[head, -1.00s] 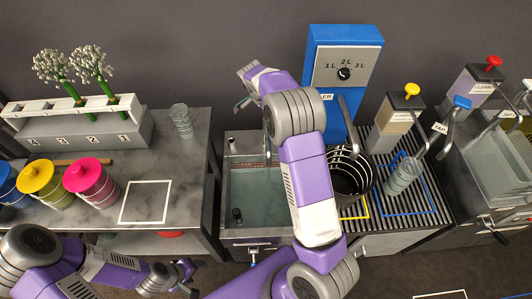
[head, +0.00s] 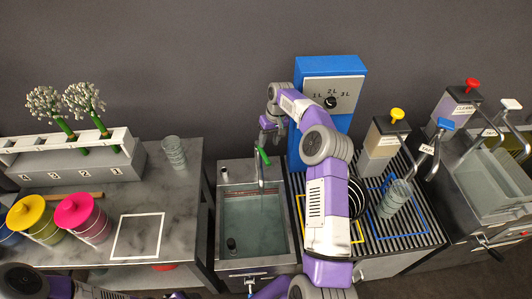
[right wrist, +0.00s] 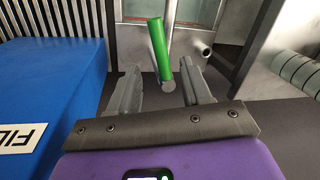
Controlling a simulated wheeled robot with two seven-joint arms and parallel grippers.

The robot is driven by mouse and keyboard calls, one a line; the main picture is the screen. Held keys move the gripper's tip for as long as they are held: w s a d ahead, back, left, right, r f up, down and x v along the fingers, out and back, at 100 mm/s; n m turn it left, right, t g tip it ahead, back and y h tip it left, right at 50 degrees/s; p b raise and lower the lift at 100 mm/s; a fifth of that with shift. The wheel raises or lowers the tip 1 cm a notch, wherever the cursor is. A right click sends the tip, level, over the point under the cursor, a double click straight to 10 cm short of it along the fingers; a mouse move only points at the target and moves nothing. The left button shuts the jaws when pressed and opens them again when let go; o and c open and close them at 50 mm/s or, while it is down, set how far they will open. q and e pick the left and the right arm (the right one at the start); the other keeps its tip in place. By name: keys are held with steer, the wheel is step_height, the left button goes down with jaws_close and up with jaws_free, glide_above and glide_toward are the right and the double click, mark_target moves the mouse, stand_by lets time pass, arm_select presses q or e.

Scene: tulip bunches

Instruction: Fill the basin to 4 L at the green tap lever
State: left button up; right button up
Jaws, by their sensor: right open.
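The green tap lever (head: 264,155) stands at the back of the sink basin (head: 224,212), above the metal spout (head: 261,176). Blue-green water lies in the basin; I cannot read its level. My right gripper (head: 268,132) is just behind and above the lever in the head view. In the right wrist view my right gripper (right wrist: 160,92) is open, with the green lever (right wrist: 158,48) upright in line with the gap between its fingers. Nothing is held. Of my left arm only parts show at the bottom edge; its gripper is barely seen there.
A blue dispenser (head: 306,66) with a litre dial stands just right of the lever, close beside my right arm. My arm partly hides a dark bucket (head: 356,198) on the striped rack. The grey counter (head: 190,220) at left holds colored pots and a glass (head: 174,152).

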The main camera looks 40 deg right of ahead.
mark_target(265, 155)
steer(key=f, duration=0.3)
steer(key=a+f+b, duration=0.1)
steer(key=f, duration=0.3)
steer(key=shift+w+a+f, duration=0.1)
steer(key=shift+a+f, duration=0.1)
jaws_close()
